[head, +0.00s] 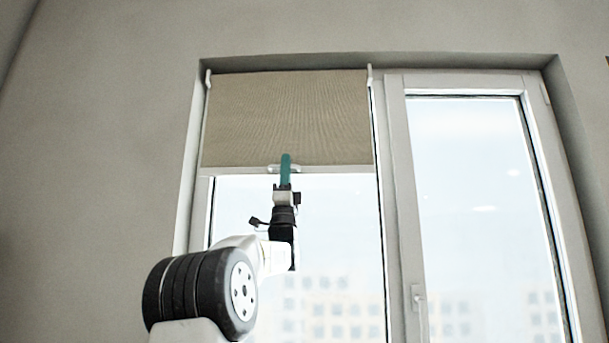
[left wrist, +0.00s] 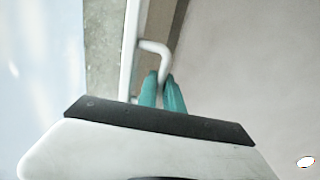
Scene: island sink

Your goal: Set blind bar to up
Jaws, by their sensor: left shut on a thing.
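The beige roller blind (head: 290,115) hangs over the upper part of the left window pane, with clear glass below it. The pale blind bar (head: 340,169) runs along its bottom edge; it also shows in the left wrist view (left wrist: 130,60). A small pale handle (head: 271,169) sits at the middle of the bar and shows as a bent loop (left wrist: 156,47) in the left wrist view. My left gripper (head: 286,160) has teal fingers, reaches up to this handle and is shut on it. The fingertips (left wrist: 162,82) partly hide the handle. My right gripper is not in view.
A second window pane (head: 475,200) with a white frame stands to the right, with a window handle (head: 418,298) low on its frame. Grey walls (head: 110,130) surround the window recess. The glass below the blind is unobstructed apart from my left arm.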

